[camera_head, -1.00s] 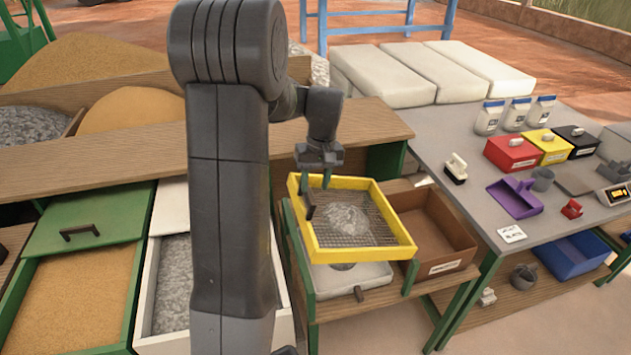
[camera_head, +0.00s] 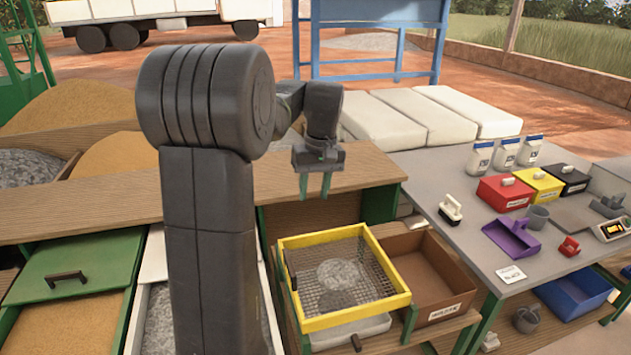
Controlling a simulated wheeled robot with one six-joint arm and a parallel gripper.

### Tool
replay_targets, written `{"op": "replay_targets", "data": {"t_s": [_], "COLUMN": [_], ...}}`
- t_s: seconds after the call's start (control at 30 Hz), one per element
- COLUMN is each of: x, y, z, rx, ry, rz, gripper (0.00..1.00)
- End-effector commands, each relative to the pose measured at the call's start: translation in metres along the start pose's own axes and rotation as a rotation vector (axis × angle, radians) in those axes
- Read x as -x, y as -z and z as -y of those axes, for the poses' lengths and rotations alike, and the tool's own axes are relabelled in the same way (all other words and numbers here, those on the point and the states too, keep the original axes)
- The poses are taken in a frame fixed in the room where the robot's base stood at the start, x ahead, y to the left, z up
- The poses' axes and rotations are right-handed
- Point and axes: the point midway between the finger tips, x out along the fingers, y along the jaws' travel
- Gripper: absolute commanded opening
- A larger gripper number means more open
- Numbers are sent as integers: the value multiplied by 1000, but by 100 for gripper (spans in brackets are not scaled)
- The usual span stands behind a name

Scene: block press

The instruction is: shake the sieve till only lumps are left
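The sieve (camera_head: 387,305) has a yellow frame and a wire mesh. It rests level on the green-legged stand, over a pale tray (camera_head: 350,333). A small patch of grey material (camera_head: 338,275) lies around the middle of the mesh; I cannot tell whether it is lumps alone or holds fines, or how much of it is seen through the mesh. A dark handle (camera_head: 291,271) is on the sieve's left side. My gripper (camera_head: 315,190) hangs above and behind the sieve, apart from it, with its two green fingers spread and nothing between them.
A brown bin (camera_head: 425,266) stands right of the sieve. The grey table (camera_head: 440,170) at right holds red, yellow and black boxes, a purple scoop (camera_head: 512,238) and several bottles. A wooden ledge (camera_head: 290,198) runs behind the sieve. Sand and gravel bins are at left.

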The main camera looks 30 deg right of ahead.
Motion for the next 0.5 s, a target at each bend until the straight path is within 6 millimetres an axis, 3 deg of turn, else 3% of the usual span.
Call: {"op": "replay_targets", "data": {"t_s": [0.2,0.5], "x": [26,30], "y": [0,0], "z": [0,0], "rx": [0,0], "ry": [0,0], "rz": [-1,0], "gripper": [36,36]}}
